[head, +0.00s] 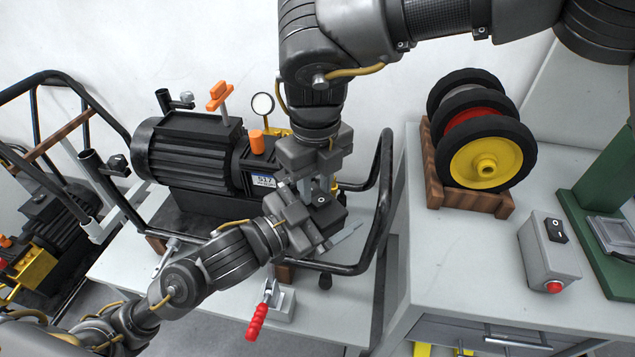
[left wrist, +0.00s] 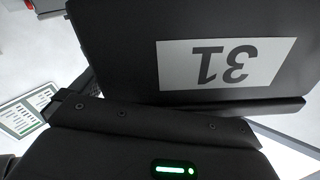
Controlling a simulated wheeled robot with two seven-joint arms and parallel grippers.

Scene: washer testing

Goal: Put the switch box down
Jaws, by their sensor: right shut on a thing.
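A small black box (head: 326,213) with a round knob or switch on top is beside the pump frame. My right gripper (head: 320,186) points down from above and is shut on it. Whether the box touches the surface below is unclear. My left gripper (head: 305,222) reaches in from the lower left, close against the box and the right gripper. Its fingers are partly hidden, so its opening is unclear. A grey box (head: 540,262) with a black rocker switch and a red button stands on the right table. The left wrist view shows a close black surface with an upside-down label "31" (left wrist: 220,63).
A black motor pump (head: 190,155) in a tubular frame fills the left table. A red-handled clamp (head: 257,320) is at its front. Wheels on a wooden stand (head: 470,200) and a green stand (head: 590,225) are on the right table. The right table's front is clear.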

